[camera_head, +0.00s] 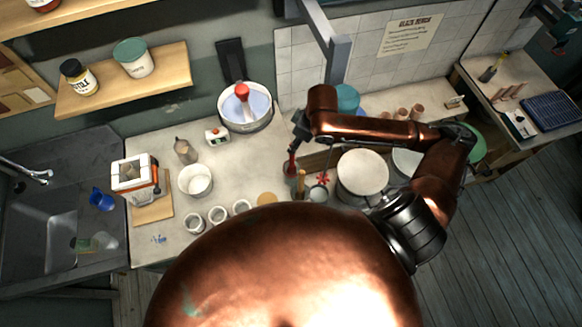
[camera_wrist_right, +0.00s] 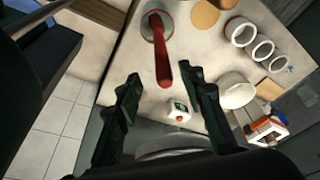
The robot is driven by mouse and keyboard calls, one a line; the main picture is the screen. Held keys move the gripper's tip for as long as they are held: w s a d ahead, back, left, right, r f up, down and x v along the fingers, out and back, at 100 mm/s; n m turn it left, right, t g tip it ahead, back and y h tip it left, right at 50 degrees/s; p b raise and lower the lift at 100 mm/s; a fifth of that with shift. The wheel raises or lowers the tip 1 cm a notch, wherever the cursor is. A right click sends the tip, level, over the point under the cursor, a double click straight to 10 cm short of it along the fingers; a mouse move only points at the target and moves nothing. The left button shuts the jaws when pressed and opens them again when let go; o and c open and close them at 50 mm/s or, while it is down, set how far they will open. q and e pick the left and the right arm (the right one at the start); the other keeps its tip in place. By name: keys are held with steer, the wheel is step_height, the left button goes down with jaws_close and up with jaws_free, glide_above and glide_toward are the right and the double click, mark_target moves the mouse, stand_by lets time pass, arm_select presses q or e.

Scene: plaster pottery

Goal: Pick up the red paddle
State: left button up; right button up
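The red paddle (camera_wrist_right: 162,62) shows in the right wrist view, its long handle pointing toward my right gripper (camera_wrist_right: 161,74). Its other end is at a round grey container (camera_wrist_right: 157,26). In the head view the paddle (camera_head: 291,161) appears as a dark red shaft just below my right gripper (camera_head: 296,138). My right gripper is open, with its two dark fingers spread on either side of the handle's near end. Whether the fingers touch the handle, I cannot tell. My left gripper is not in view.
On the worktop stand a white bowl (camera_head: 196,181), several small white cups (camera_head: 218,215), a bottle (camera_head: 185,151), a small timer-like device (camera_head: 217,136) and a bucket (camera_head: 246,122) with a red-topped tool. A large pale round container (camera_head: 361,176) stands right of the paddle.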

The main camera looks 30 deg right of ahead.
steer(key=p+x, duration=0.1)
steer(key=x, duration=0.4)
steer(key=shift+a+f+p, duration=0.2)
steer(key=shift+f+p, duration=0.1)
steer(key=shift+c, duration=0.4)
jaws_close()
